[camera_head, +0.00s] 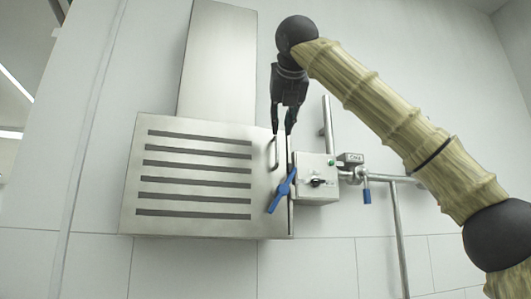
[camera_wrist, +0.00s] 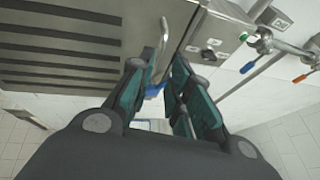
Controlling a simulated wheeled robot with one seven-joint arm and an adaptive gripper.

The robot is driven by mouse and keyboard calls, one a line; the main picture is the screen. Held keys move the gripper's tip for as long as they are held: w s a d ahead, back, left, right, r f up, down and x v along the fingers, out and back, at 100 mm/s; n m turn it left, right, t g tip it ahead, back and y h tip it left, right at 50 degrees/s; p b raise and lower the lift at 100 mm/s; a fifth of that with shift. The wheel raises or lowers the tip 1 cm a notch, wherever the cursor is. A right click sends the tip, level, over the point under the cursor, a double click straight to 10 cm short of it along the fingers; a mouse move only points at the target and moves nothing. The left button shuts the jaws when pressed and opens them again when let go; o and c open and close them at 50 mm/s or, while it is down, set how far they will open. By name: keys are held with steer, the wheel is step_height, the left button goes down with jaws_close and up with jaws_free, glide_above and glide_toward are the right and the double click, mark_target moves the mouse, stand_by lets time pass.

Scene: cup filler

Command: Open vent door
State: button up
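The vent door (camera_head: 265,205) is a slatted steel panel on the wall, and it looks shut. It also shows in the wrist view (camera_wrist: 120,12). Its steel bar handle (camera_head: 275,153) stands upright near the right edge, with a blue lever (camera_head: 283,190) below it. My gripper (camera_head: 282,130) points down at the top of the handle with its fingers apart. In the wrist view my gripper (camera_wrist: 163,65) is open, and the handle (camera_wrist: 162,36) shows in the gap between the fingertips. I cannot tell whether a finger touches it.
A grey control box (camera_head: 316,190) with a green button and black knob sits right beside the door edge. Pipes (camera_head: 399,235) and a blue-handled valve (camera_head: 367,192) are further right. A steel duct (camera_head: 217,65) rises above. The wall below and left is clear.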

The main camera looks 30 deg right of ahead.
mark_target(277, 145)
steer(key=shift+p+x, duration=2.5)
steer(key=shift+x, duration=2.5)
steer(key=shift+r, duration=0.25)
steer(key=shift+s, duration=0.1)
jaws_close()
